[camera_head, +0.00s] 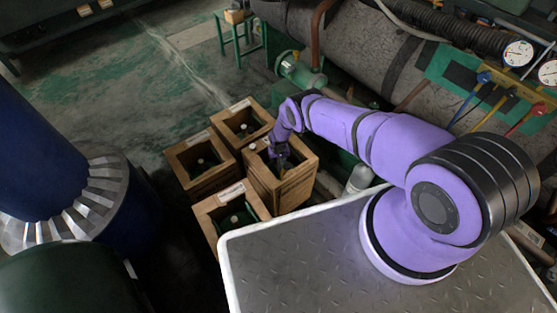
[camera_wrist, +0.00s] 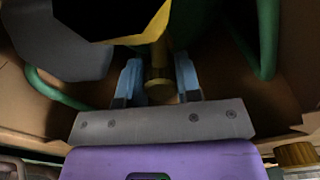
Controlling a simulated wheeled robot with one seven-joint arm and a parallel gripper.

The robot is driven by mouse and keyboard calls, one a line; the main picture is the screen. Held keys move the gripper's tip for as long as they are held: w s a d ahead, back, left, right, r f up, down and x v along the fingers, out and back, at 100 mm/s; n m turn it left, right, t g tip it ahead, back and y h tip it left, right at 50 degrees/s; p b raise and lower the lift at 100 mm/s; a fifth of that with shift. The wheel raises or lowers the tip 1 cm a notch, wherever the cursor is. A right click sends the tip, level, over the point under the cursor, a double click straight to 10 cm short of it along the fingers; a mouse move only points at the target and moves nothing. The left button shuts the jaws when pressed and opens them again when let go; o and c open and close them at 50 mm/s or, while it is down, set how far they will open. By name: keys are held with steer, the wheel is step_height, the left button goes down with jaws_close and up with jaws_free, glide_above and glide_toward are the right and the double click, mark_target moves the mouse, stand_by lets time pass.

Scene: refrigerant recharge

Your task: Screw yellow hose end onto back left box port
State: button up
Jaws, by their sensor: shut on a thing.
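My gripper (camera_head: 279,158) reaches down into the open top of the right-hand wooden box (camera_head: 293,190). In the wrist view its two blue fingers (camera_wrist: 159,80) stand on either side of a brass fitting (camera_wrist: 160,90), the yellow hose end, and are shut on it. A yellow piece (camera_wrist: 160,32) shows just above the fitting. The port in this box is hidden, so I cannot tell whether the fitting touches it. Three more wooden boxes stand close by: a back one (camera_head: 216,124), a left one (camera_head: 178,157) and a front one (camera_head: 205,218).
A gauge manifold with blue, yellow and red hoses (camera_head: 484,120) is at the upper right, by a large grey pipe (camera_head: 345,45). A green tube (camera_wrist: 267,40) lies inside the box in the wrist view. A blue column (camera_head: 40,150) stands left.

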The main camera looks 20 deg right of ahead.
steer(key=shift+m, duration=0.9)
steer(key=shift+m, duration=1.8)
steer(key=shift+m, duration=1)
steer(key=o, duration=1)
steer(key=shift+f, duration=0.1)
